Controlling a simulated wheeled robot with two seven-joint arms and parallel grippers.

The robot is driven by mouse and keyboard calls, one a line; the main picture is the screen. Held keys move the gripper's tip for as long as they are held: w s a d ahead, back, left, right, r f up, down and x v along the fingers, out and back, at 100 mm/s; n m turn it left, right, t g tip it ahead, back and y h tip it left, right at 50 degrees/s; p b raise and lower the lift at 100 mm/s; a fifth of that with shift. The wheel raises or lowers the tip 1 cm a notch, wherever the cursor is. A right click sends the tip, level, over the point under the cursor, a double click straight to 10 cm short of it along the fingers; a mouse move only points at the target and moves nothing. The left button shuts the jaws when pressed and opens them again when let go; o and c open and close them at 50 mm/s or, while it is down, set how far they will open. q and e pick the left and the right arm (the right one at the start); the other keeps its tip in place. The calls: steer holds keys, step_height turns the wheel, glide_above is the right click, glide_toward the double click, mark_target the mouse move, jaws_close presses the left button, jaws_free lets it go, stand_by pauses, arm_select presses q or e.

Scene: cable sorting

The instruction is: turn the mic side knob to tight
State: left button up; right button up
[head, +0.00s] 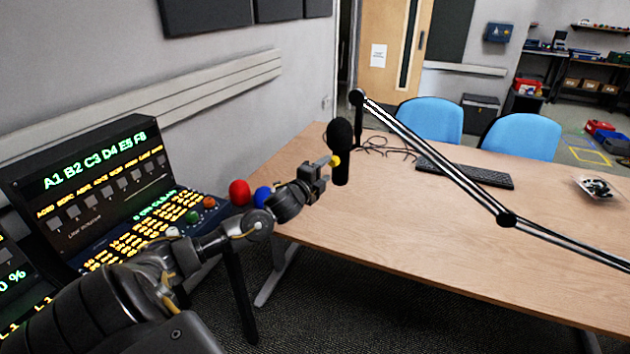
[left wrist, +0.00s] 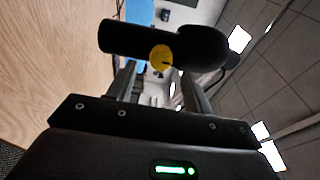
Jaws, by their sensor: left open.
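The black microphone (head: 341,140) hangs upright over the wooden table, at the end of a jointed boom arm (head: 440,160). Its yellow side knob (head: 335,160) faces my left gripper. In the left wrist view the microphone (left wrist: 200,45) lies across the top of the picture, and the round yellow knob (left wrist: 161,57) shows a small dark mark. My left gripper (head: 322,168) is open. In the left wrist view its two fingers (left wrist: 158,80) point at the microphone, with the knob between their lines near the tips; contact cannot be told. My right gripper is not in view.
The wooden table (head: 370,240) is mostly bare. A black keyboard (head: 465,175) and loose cables (head: 385,150) lie toward its back. A lit console (head: 110,200) stands at left, with red (head: 239,192) and blue (head: 262,196) balls near my arm. Blue chairs (head: 520,137) stand behind.

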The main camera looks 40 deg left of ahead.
arm_select(q)
steer(key=s+d+b, duration=0.1)
steer(key=s, duration=0.6)
steer(key=shift+s, duration=0.15)
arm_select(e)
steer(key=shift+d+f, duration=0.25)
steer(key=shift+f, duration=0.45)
arm_select(q)
steer(key=shift+d, duration=0.1)
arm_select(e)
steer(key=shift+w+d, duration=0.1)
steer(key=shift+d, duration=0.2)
